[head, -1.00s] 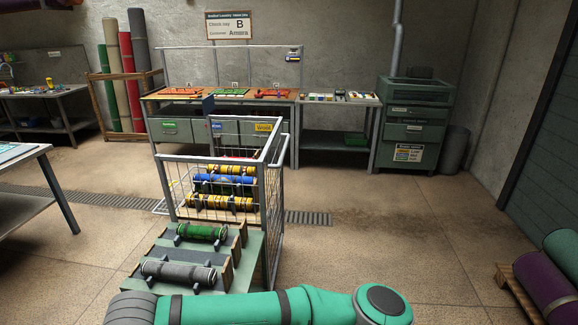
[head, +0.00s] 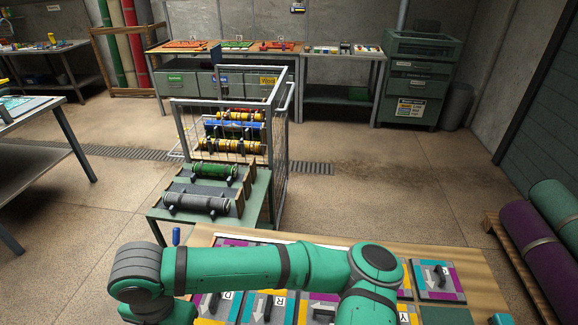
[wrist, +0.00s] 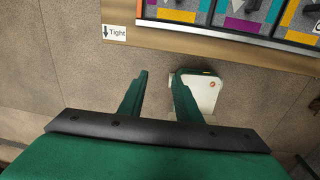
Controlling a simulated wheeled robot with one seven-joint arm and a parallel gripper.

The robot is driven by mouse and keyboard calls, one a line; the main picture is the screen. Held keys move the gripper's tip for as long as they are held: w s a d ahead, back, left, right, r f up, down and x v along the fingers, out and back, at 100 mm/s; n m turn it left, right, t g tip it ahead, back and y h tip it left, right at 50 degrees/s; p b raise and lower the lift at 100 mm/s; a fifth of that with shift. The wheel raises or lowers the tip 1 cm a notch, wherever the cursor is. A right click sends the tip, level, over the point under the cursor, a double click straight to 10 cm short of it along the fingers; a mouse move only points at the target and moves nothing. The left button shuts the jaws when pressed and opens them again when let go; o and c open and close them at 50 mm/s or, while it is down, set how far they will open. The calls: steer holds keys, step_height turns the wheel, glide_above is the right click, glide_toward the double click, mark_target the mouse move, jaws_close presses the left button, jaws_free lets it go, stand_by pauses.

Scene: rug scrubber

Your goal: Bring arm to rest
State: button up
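My arm (head: 235,268), green with dark bands, lies across the lower part of the head view, in front of a wooden-edged board. My gripper (wrist: 160,78) shows in the wrist view with its two green fingers apart and nothing between them but bare floor. The gripper points toward the board's wooden edge (wrist: 215,46), which carries a "Tight" label, and appears apart from it. The gripper is not seen in the head view.
The board holds several coloured arrow tiles (head: 437,275). A small white object (wrist: 207,92) is partly behind the right finger. A wire cart (head: 284,125) with rolls stands ahead. Rolled rugs (head: 530,235) lie on a pallet at right. Floor (head: 400,185) between is clear.

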steer(key=s+a+r+m+g+y, duration=0.1)
steer(key=s+a+r+y, duration=0.15)
steer(key=a, duration=0.35)
steer(key=s+a+r+m+y, duration=0.1)
steer(key=a+m+y, duration=0.1)
steer(key=a+y, duration=0.3)
steer(key=w+a+r+m+t+y, duration=0.1)
steer(key=w+a+r+m+y, duration=0.2)
steer(key=a+r+m+y, duration=0.55)
steer(key=w+d+f+m+t+h, duration=0.2)
steer(key=w+d+m+t, duration=0.8)
steer(key=d+m+t, duration=0.3)
steer(key=s+d+f+m+t+h, duration=0.2)
steer(key=d+f+m+t+h, duration=0.2)
steer(key=d+f+m+h, duration=0.6)
steer(key=s+d+f+m+h, duration=0.1)
steer(key=s+d+f+h, duration=0.1)
steer(key=s+d+f, duration=0.3)
steer(key=s+d+f+m+h, duration=0.1)
steer(key=s+d+f, duration=0.3)
steer(key=d, duration=0.4)
steer(key=s+d+f+n+g+h, duration=0.1)
steer(key=s+d+h, duration=0.1)
steer(key=s+d, duration=0.7)
steer(key=s, duration=0.4)
steer(key=shift+s+d+n, duration=0.2)
steer(key=shift+d+n, duration=0.05)
steer(key=shift+n, duration=0.1)
